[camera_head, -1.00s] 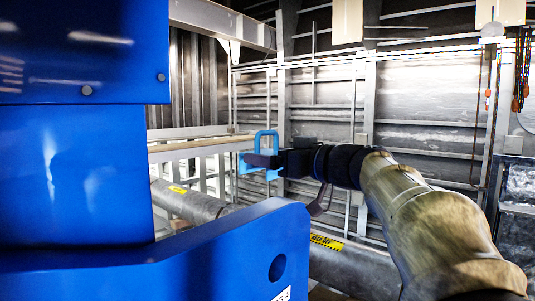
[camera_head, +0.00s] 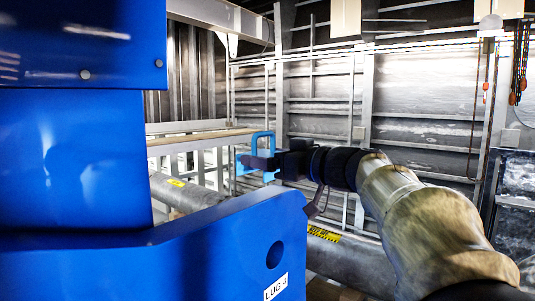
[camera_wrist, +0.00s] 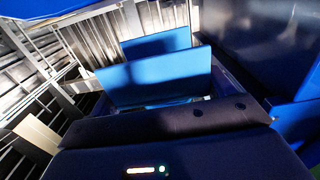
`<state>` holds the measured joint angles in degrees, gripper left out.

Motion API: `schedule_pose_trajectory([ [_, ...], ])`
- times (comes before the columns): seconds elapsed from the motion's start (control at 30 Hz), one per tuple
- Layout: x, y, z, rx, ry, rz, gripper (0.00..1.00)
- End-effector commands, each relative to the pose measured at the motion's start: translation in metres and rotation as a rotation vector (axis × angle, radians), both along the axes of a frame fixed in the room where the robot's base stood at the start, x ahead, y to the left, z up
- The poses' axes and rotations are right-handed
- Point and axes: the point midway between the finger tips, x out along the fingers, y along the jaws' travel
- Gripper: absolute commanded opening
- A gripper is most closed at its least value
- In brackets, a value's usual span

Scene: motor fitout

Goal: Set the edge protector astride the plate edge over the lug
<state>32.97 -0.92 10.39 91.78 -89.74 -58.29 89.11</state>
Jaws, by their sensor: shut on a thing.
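In the wrist view the protector (camera_wrist: 155,75) shows as two blue walls with a gap, beyond my dark gripper (camera_wrist: 165,122). The blue plate (camera_head: 200,250) has a sloping upper edge and a round hole, the lug's eye, with a "LUG 4" label (camera_head: 276,288). In the head view the protector appears above this edge, apart from it; depth is hard to judge.
A large blue structure (camera_head: 75,170) fills the left side. Grey pipes (camera_head: 345,260) with yellow labels run low behind the plate. A railing or bench (camera_head: 200,140) and a ribbed metal wall stand behind. Cords (camera_head: 520,65) hang at upper right.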

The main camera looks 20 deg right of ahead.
Motion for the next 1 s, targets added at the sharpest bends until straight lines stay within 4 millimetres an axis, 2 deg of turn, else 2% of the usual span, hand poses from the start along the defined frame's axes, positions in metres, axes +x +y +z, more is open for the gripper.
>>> schedule_pose_trajectory([
  [0.1,0.000,-0.001,-0.012,0.002,0.000,-0.002,0.57],
  [0.33,0.000,0.001,-0.026,0.001,0.000,0.002,0.57],
  [1.0,0.000,0.001,-0.028,0.001,0.000,0.002,0.57],
])
